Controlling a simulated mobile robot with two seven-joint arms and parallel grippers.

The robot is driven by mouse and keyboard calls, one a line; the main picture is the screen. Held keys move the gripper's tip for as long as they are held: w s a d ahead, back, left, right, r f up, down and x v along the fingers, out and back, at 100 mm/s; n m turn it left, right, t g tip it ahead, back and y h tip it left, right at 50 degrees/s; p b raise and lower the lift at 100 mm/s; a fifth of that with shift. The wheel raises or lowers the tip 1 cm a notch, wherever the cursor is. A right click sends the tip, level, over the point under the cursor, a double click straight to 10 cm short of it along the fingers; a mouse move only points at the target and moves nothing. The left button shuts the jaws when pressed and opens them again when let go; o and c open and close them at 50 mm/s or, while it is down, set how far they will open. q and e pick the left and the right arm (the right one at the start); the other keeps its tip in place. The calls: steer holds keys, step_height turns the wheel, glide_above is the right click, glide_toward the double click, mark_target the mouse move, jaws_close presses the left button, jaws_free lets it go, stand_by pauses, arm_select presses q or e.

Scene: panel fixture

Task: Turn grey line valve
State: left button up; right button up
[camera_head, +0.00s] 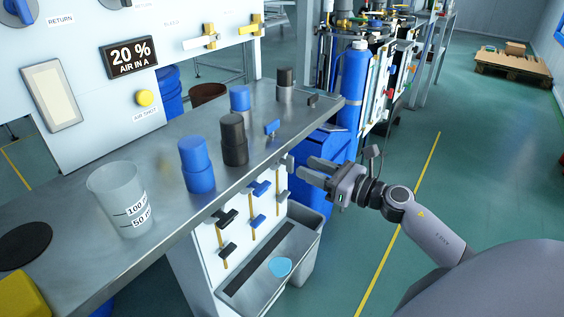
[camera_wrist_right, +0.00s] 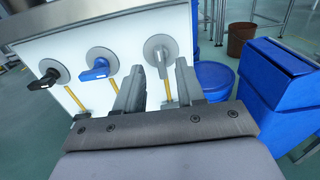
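The grey line valve (camera_wrist_right: 160,50) is on the white panel in the right wrist view, with a round grey disc, a grey handle and a yellow pipe below. Its handle points roughly down the picture. My right gripper (camera_wrist_right: 158,82) is open, one finger on each side of the line of the handle and pipe. Whether a finger touches the handle I cannot tell. In the head view my right gripper (camera_head: 308,170) is beside the panel's right edge, close to the grey valve (camera_head: 288,163). My left gripper is not in view.
A blue valve (camera_wrist_right: 100,64) and a black valve (camera_wrist_right: 48,74) sit left of the grey one. A metal bench (camera_head: 105,252) with blue and black containers overhangs the panel. A trough (camera_head: 250,290) lies below. Blue bins (camera_wrist_right: 285,80) stand to the right.

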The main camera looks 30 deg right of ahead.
mark_target(293, 162)
steer(key=shift+x, duration=3.1)
jaws_close()
